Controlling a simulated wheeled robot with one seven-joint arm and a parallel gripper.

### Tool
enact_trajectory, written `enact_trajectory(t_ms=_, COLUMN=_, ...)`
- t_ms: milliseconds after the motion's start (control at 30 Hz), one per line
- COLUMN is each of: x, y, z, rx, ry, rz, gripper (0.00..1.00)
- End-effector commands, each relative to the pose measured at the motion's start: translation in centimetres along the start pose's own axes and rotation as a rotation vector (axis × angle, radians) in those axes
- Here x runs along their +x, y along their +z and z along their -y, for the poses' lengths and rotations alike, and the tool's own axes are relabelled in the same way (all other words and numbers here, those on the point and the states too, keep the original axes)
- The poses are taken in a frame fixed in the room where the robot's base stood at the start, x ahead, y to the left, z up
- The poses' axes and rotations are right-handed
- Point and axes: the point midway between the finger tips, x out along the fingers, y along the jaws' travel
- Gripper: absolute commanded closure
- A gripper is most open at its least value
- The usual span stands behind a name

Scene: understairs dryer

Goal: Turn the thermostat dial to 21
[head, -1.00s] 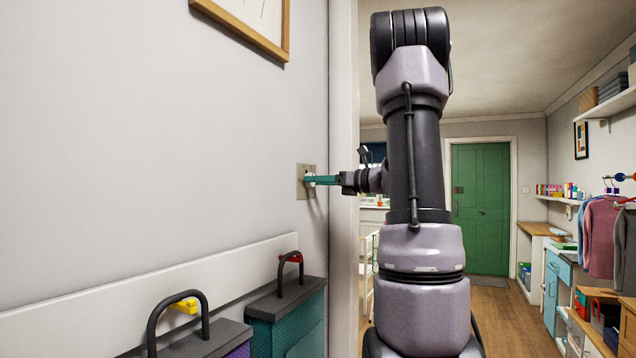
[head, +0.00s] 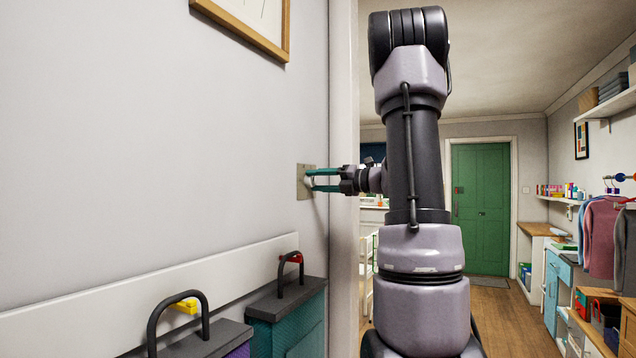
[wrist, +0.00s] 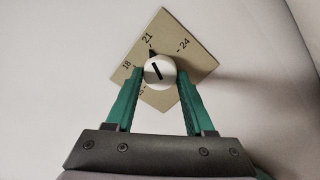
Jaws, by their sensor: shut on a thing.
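The thermostat dial (wrist: 160,72) is a round white knob with a black line, on a square beige plate (wrist: 180,50) marked 15, 18, 21 and 24. In the wrist view the plate looks tilted. The dial's line and a dark pointer at its edge point up-left, at or very near the 21 mark; the exact alignment is hard to tell. My gripper (wrist: 158,80) has teal fingers on both sides of the dial and is shut on it. In the head view the plate (head: 302,190) is on the wall, with my gripper (head: 311,181) reaching it from the right.
A white door frame edge (head: 344,100) stands just right of the plate, beside my arm. Below are a white rail (head: 200,268) and dark-lidded boxes with handles (head: 285,305). A picture frame (head: 250,30) hangs above. The wall around the plate is clear.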

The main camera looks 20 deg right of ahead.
Motion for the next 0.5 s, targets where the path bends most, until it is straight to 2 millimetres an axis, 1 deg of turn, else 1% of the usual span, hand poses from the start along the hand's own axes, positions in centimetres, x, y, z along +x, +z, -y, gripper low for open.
enact_trajectory(t_ms=200, x=-0.02, y=-0.04, z=0.04, rx=0.065, ry=-0.001, rz=-0.001, gripper=1.0)
enact_trajectory(t_ms=500, x=-0.04, y=-0.04, z=0.05, rx=0.085, ry=-0.002, rz=-0.001, gripper=1.0)
